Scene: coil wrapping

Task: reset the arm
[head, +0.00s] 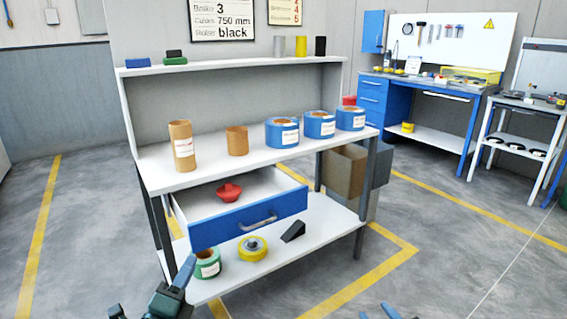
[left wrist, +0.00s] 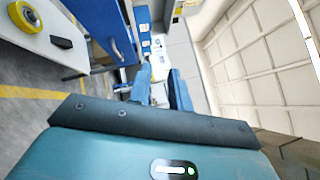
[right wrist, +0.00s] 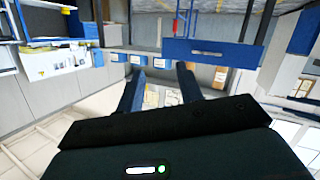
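My left gripper (head: 150,292) is low at the front left of the white workbench (head: 210,170), near its lower shelf. In the left wrist view its two blue fingers (left wrist: 161,88) stand apart with nothing between them. My right gripper (head: 377,313) shows only as fingertips at the bottom edge of the head view, over the floor in front of the bench. In the right wrist view its fingers (right wrist: 160,88) are spread and empty. Neither gripper touches anything that I can see.
The blue drawer (head: 248,223) is pulled out, with a red object (head: 229,192) inside. A green tape roll (head: 207,263), yellow roll (head: 253,248) and black wedge (head: 293,231) sit on the lower shelf. Blue rolls (head: 282,132) and cardboard tubes (head: 182,145) stand above. Floor at right is clear.

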